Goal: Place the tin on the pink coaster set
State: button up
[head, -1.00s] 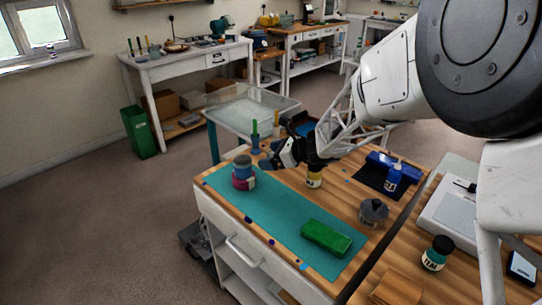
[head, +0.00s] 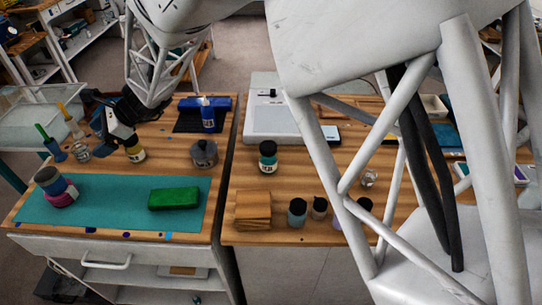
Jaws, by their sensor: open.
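A round tin (head: 47,177) with a grey top and a blue-grey side sits on the pink coaster set (head: 63,197), at the left end of the teal mat. It looks slightly off-centre on the coasters. My gripper (head: 104,148) is open and apart from the tin, behind and to the right of it. It is above the wooden bench, just left of a bottle with a yellow label (head: 135,154). The fingertips are dark and small, so their exact gap is hard to see.
A green block (head: 174,199) lies on the teal mat (head: 113,208). A grey lidded pot (head: 204,153), a blue bottle (head: 208,117) and tools in stands (head: 52,149) are nearby. Between tin and green block the mat is clear. My arm hides much of the right side.

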jog(key=s+d+r+n+t+h, duration=0.1)
jog(key=d+r+n, duration=0.15)
jog(key=d, duration=0.85)
jog(key=d+r+n+t+h, duration=0.15)
jog(key=d+r, duration=0.25)
jog(key=d, duration=0.8)
jog(key=s+d+r+n+t+h, duration=0.1)
jog(key=d+r+n+h, duration=0.15)
jog(key=d, duration=0.85)
jog(key=s+d+n+t+h, duration=0.1)
jog(key=s+d+h, duration=0.1)
jog(key=s+d, duration=0.4)
jog(key=s+d+n+t+h, duration=0.1)
jog(key=s+d, duration=0.5)
jog(key=d, duration=0.8)
jog(key=s+d+n+t+h, duration=0.1)
jog(key=s+d+n+h, duration=0.1)
jog(key=s+d, duration=0.4)
jog(key=d+h, duration=0.1)
jog(key=d, duration=0.3)
jog(key=shift+d, duration=0.25)
